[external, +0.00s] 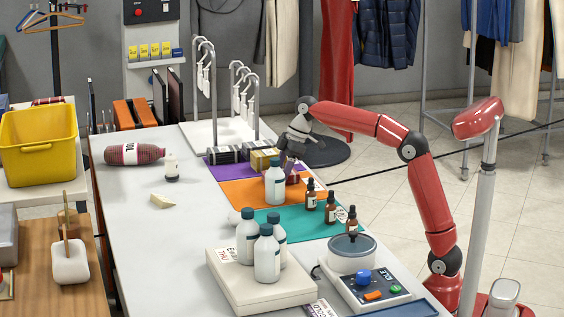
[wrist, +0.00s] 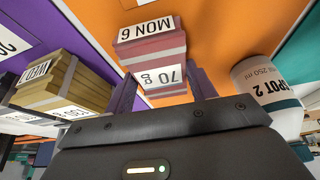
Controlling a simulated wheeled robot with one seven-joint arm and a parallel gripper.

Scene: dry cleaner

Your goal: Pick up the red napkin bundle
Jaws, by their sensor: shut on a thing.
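The red napkin bundle (wrist: 150,52) has a pale band and white labels reading "MON 6" and "70 8". It sits between my gripper's two purple fingers (wrist: 160,88) in the wrist view, over the orange mat (wrist: 215,22). In the external view the dark red bundle (external: 293,179) shows partly behind a white bottle, at my gripper (external: 287,164). My gripper is shut on it. I cannot tell whether the bundle touches the mat or is just clear of it.
A yellow bundle (wrist: 68,82) lies close on one side. The white bottle marked "SPOT 2" (wrist: 265,88) stands close on the other. Dark bundles (external: 224,154) lie on the purple mat. Small brown bottles (external: 311,195) stand nearby. The white table's left part is mostly clear.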

